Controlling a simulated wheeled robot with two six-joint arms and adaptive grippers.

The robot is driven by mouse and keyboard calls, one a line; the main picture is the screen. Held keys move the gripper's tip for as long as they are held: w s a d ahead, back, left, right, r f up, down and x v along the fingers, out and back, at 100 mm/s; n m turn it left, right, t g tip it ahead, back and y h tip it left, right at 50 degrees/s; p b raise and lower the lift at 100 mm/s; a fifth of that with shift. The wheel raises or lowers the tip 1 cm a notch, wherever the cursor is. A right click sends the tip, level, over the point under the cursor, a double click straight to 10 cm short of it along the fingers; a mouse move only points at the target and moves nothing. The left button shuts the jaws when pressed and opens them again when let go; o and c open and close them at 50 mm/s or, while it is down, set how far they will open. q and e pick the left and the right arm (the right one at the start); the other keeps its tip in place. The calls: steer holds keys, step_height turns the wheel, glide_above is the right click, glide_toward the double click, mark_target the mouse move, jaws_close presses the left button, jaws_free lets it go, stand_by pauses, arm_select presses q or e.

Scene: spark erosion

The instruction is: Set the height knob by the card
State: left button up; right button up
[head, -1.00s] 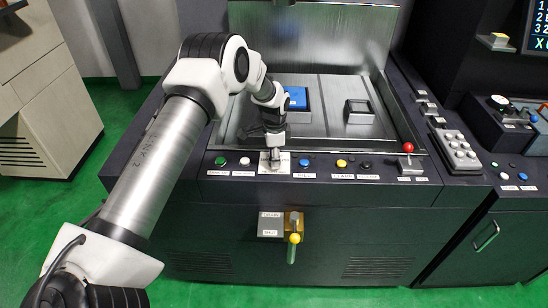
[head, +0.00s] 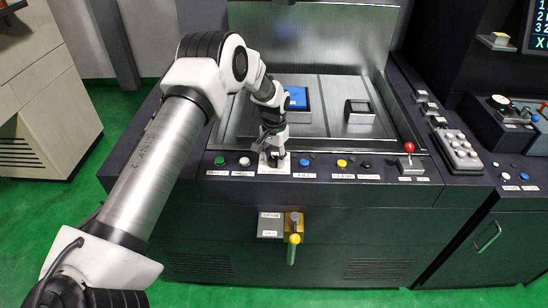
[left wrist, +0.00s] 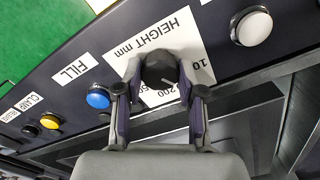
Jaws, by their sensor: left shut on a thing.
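The height knob (left wrist: 160,70) is dark and round with a pale pointer line, on a white dial plate (left wrist: 128,45) marked HEIGHT mm. In the left wrist view the numbers 10 and 200 show, with others partly covered. My left gripper (left wrist: 159,82) is shut on the knob, one finger on each side. In the head view my left gripper (head: 272,156) is at the front panel, over the dial plate (head: 277,168). I cannot make out a card with a height value. My right gripper is not in view.
A white button (left wrist: 254,27) and a blue button (left wrist: 98,98) flank the dial. The front panel also bears a green button (head: 220,161), a yellow button (head: 342,163) and a red-topped lever (head: 409,150).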

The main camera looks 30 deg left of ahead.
mark_target(274, 159)
arm_select(q)
steer(key=n, duration=0.5)
steer(key=shift+s+f+n, duration=0.15)
steer(key=shift+f+n, duration=0.05)
steer(key=shift+n, duration=0.1)
stand_by(0.4)
steer(key=o, duration=1.1)
steer(key=shift+o, duration=0.2)
steer(key=shift+w, duration=0.2)
step_height(274, 159, up, 12)
